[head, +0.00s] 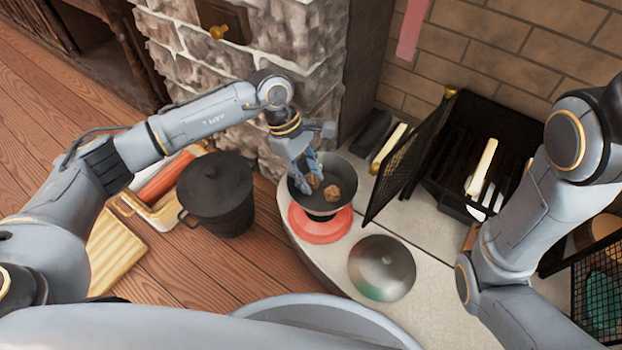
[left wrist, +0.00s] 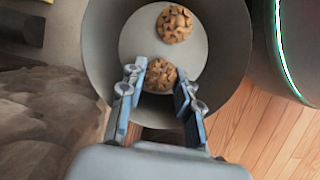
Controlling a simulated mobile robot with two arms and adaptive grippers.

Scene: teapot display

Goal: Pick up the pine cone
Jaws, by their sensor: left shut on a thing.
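Two brown pine cones are at the dark grey bowl (head: 347,170), which stands on a red base (head: 321,226). One pine cone (head: 332,193) lies in the bowl, and it also shows near the top of the left wrist view (left wrist: 174,24). The other pine cone (left wrist: 160,75) is between the fingers of my left gripper (left wrist: 157,92). In the head view my left gripper (head: 306,178) reaches down into the bowl and is shut on this pine cone (head: 314,180), partly hiding it. My right gripper is out of view; only my right arm shows.
A black lidded pot (head: 216,192) stands left of the bowl on the wood floor. A round metal lid (head: 382,268) lies on the pale hearth in front. A mesh fire screen (head: 408,160) stands close right of the bowl, and the stone column (head: 305,45) rises behind.

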